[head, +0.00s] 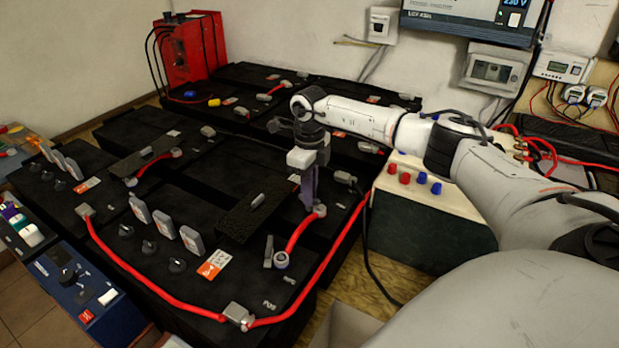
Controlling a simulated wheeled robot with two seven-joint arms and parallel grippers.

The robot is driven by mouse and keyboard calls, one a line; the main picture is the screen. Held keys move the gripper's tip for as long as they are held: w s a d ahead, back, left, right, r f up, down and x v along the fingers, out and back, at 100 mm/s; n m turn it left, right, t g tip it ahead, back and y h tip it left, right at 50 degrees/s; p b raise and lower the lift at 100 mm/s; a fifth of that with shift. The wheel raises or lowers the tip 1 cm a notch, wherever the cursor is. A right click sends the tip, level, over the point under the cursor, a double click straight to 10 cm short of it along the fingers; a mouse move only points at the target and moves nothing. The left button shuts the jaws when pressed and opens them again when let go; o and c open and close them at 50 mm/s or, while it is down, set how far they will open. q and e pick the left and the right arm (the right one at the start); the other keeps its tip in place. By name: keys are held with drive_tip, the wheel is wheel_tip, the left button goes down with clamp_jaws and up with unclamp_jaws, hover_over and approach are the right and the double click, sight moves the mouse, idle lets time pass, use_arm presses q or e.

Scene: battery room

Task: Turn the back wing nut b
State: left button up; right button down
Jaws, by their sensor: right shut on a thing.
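My right gripper (308,203) reaches down from above onto the back end of a short red cable (300,234) on the black batteries. Its fingers are shut on the back wing nut b, which they almost wholly hide. A grey cable end (319,211) shows right beside the fingertips. The cable's front end has a round grey terminal (281,260) that stands free. My left gripper is not in view.
A long red cable (335,262) runs close to the right of the gripper. A dark panel (240,210) lies to its left. Grey caps (190,241) stand on the front battery. A box with red and blue knobs (430,220) stands to the right, below my right arm.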

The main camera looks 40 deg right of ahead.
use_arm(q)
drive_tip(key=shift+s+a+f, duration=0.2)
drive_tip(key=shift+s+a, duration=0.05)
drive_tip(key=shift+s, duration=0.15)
use_arm(e)
drive_tip(key=shift+m, duration=0.4)
drive_tip(key=c, duration=1.8)
unclamp_jaws()
drive_tip(key=shift+c, duration=0.2)
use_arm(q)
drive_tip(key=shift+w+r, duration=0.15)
use_arm(e)
wheel_tip(320, 180, up, 10)
drive_tip(key=shift+r, duration=0.2)
